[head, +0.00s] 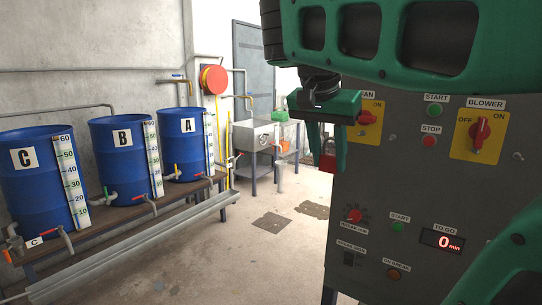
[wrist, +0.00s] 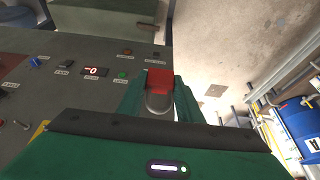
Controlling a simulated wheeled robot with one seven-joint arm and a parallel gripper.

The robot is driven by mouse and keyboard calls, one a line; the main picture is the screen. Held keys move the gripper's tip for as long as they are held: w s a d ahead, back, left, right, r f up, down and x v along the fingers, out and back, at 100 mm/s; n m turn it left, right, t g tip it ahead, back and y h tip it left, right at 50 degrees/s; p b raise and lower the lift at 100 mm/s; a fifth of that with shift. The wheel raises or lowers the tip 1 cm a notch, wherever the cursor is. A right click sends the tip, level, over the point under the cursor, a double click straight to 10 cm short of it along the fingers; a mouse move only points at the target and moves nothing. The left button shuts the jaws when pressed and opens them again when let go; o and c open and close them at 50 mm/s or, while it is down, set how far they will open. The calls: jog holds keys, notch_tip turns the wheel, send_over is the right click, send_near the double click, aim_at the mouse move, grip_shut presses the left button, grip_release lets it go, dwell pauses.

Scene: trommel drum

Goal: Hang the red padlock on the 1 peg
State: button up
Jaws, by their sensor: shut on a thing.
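My gripper (head: 327,152) is in front of the left part of the grey control panel in the head view, fingers pointing down. It is shut on the red padlock (head: 328,163), which shows between the fingers. In the wrist view the padlock's red body (wrist: 159,78) lies at the far end of my gripper (wrist: 158,88), with its grey shackle (wrist: 158,103) toward the palm. The padlock is held in the air, clear of the floor. I cannot make out a peg marked 1 in either view.
The control panel (head: 440,185), with red knobs, buttons and a display, fills the right side, close to my gripper. Blue barrels A (head: 187,150), B (head: 122,160) and C (head: 40,180) stand on a bench at left. The middle floor is mostly clear.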

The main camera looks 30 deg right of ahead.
jog(key=shift+s+a, duration=0.1)
jog(key=shift+a, duration=0.2)
jog(key=shift+s+a, duration=0.4)
jog(key=shift+a, duration=0.5)
jog(key=shift+s+a, duration=0.35)
jog(key=shift+a, duration=0.55)
jog(key=shift+s+a, duration=0.4)
jog(key=shift+a, duration=0.5)
jog(key=shift+w, duration=0.1)
